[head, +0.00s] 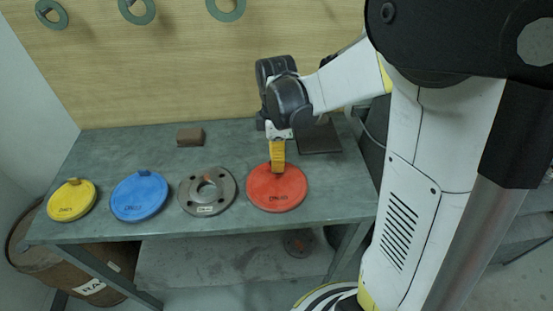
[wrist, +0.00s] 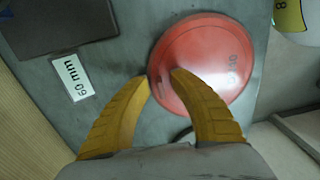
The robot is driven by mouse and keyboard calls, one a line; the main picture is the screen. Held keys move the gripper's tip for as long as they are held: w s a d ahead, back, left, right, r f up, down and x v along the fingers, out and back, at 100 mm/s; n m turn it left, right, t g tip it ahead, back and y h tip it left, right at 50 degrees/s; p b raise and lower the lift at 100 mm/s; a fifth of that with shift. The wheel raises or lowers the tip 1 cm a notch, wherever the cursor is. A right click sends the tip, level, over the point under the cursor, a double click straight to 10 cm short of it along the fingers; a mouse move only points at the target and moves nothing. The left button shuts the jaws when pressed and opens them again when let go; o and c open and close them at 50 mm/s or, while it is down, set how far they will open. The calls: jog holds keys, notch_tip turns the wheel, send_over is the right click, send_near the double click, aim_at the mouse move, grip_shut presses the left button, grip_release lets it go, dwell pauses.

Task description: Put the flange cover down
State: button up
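The red round flange cover (head: 277,192) is at the right end of the row on the grey bench and looks level. I cannot tell for sure whether it rests on the bench or is just above it. My gripper (head: 277,168) points down at the cover's back part. In the wrist view, the yellow fingertips (wrist: 161,78) stand a little apart over the cover's edge (wrist: 205,65), about a grip tab's width. The gripper appears shut on the red cover's tab, which the fingers mostly hide.
A grey metal flange (head: 186,197), a blue cover (head: 139,200) and a yellow cover (head: 71,203) lie to the left. A brown block (head: 190,137) and a dark plate (head: 320,139) lie behind. A "60 mm" label (wrist: 73,78) is beside the plate. The bench front (head: 230,226) is clear.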

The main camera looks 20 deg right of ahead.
notch_tip(320, 180, up, 12)
jog(key=f+p, duration=0.1)
jog(key=p, duration=0.4)
notch_tip(320, 180, up, 5)
jog(key=m+t, duration=0.3)
jog(key=m, duration=0.3)
send_over(280, 180)
jog(key=s+a+m+t, duration=0.1)
jog(key=s+m+t, duration=0.3)
jog(key=s+m, duration=0.2)
jog(key=shift+a+r+m+t, duration=0.15)
jog(key=shift+r+m+t, duration=0.2)
jog(key=shift+m, duration=0.85)
